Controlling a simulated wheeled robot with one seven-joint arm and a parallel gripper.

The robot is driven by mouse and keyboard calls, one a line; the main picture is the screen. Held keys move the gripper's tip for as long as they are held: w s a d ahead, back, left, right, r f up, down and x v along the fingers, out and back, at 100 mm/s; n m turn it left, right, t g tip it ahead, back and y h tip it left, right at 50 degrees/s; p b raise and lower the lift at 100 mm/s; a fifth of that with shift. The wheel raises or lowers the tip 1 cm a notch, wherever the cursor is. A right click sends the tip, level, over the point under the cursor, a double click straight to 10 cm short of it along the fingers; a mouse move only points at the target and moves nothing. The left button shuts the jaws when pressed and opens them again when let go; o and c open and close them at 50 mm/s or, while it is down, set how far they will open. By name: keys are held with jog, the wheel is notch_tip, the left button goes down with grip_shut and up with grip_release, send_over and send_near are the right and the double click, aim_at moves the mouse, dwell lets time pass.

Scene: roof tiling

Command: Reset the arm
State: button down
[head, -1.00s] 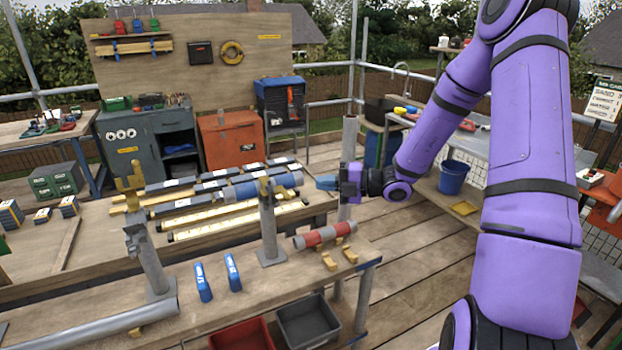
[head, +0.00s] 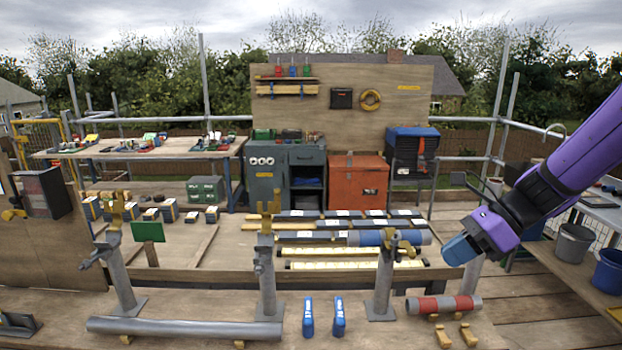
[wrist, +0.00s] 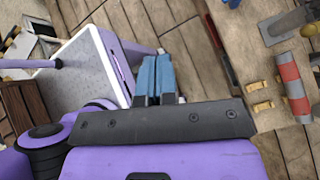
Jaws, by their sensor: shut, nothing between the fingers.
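My gripper (head: 459,250) hangs at the end of my purple arm on the right of the head view, in the air at the right end of the front bench. Its blue fingers are closed together and hold nothing. In the wrist view the two blue fingers (wrist: 152,79) lie side by side. No object touches them.
A red and grey pipe (head: 444,304) lies on the bench near my gripper, with yellow clips (head: 469,335) in front. Upright posts (head: 383,285) stand along the bench. Two blue items (head: 308,318) and a long grey pipe (head: 185,327) lie there. Buckets (head: 573,242) stand at the right.

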jog(key=s+d+r+n+t+h, duration=0.2)
jog(key=s+r+n+h, duration=0.2)
jog(key=s+n, duration=0.4)
jog(key=s+d+r+n+t+h, duration=0.2)
jog(key=s+r+n+h, duration=0.3)
jog(key=n, duration=0.9)
jog(key=s+d+r, duration=0.1)
jog(key=s+r, duration=0.1)
jog(key=s, duration=0.1)
jog(key=shift+s+d+r+t, duration=0.15)
jog(key=shift+s+r+t, duration=0.1)
jog(key=shift+t, duration=0.15)
